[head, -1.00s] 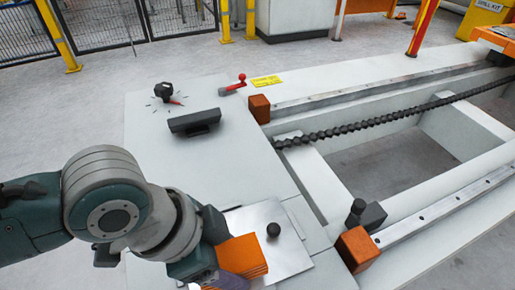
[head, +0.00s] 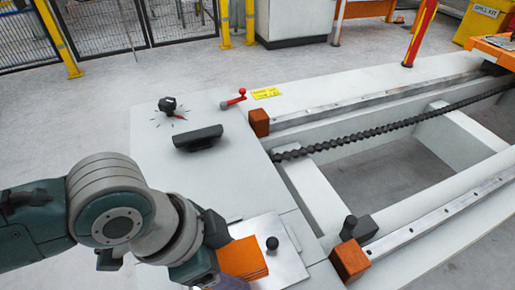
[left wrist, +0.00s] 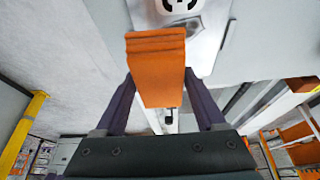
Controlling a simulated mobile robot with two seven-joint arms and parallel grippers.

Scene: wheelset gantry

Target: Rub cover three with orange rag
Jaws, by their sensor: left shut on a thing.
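The orange rag (head: 243,258) is a folded stack of cloth held between the fingers of my left gripper (left wrist: 160,85). The left wrist view also shows the rag (left wrist: 158,62) gripped between two dark purple fingers. A bare metal cover plate (head: 288,265) with a black knob (head: 272,243) lies on the pale bench at the front. The rag is over the left part of this plate, left of the knob. I cannot tell whether it touches the plate. No number is readable on the plate, so I cannot confirm it is cover three. My right gripper is not in view.
A black block handle (head: 198,137), a black dial (head: 168,105) and a red-knobbed lever (head: 234,99) stand on the bench farther back. Orange blocks (head: 349,262) end the rails at right. A dark threaded screw (head: 400,133) crosses the open gantry frame.

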